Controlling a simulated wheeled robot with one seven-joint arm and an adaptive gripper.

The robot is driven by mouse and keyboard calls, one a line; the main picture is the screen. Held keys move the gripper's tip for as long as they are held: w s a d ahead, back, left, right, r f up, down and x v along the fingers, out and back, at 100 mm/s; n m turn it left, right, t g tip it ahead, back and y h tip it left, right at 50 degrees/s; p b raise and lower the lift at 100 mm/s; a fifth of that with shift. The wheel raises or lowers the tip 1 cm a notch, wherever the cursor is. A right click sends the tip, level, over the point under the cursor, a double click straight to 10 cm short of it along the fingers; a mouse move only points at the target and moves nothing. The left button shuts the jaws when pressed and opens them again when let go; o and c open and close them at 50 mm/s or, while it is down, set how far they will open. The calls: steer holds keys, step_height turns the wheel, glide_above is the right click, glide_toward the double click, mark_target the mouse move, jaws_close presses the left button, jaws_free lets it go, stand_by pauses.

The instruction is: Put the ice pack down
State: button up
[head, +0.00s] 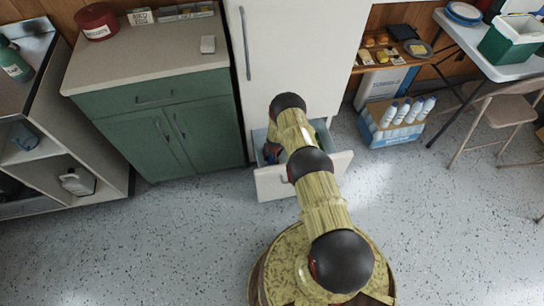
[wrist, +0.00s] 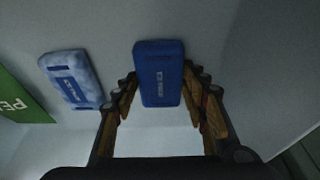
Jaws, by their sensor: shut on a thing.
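My gripper (wrist: 161,100) is shut on a plain blue ice pack (wrist: 160,72), with a finger along each of its long sides. A second ice pack (wrist: 72,80), paler and frosted-looking, lies to the left of it in the wrist view, apart from my fingers. In the head view my arm reaches down into the open bottom drawer (head: 270,186) of the white fridge (head: 300,60). My gripper (head: 272,152) is mostly hidden there by the arm. I cannot tell whether the held pack touches the drawer floor.
A green packet (wrist: 15,98) with white letters lies at the far left of the wrist view. In the head view a green cabinet (head: 165,130) stands left of the drawer, and a pack of bottles (head: 395,125) stands to the right. The floor in front is clear.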

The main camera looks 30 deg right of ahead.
mark_target(272, 157)
steer(key=o, duration=1.4)
steer(key=shift+f, duration=0.15)
steer(key=shift+c, duration=0.2)
steer(key=p+v, duration=0.2)
steer(key=p, duration=0.1)
steer(key=shift+r, duration=0.25)
steer(key=p+v, duration=0.1)
steer(key=p, duration=0.2)
steer(key=shift+r, duration=0.25)
steer(key=p+v, duration=0.6)
steer(key=v, duration=0.2)
steer(key=shift+s+r, duration=0.15)
steer(key=shift+s, duration=0.05)
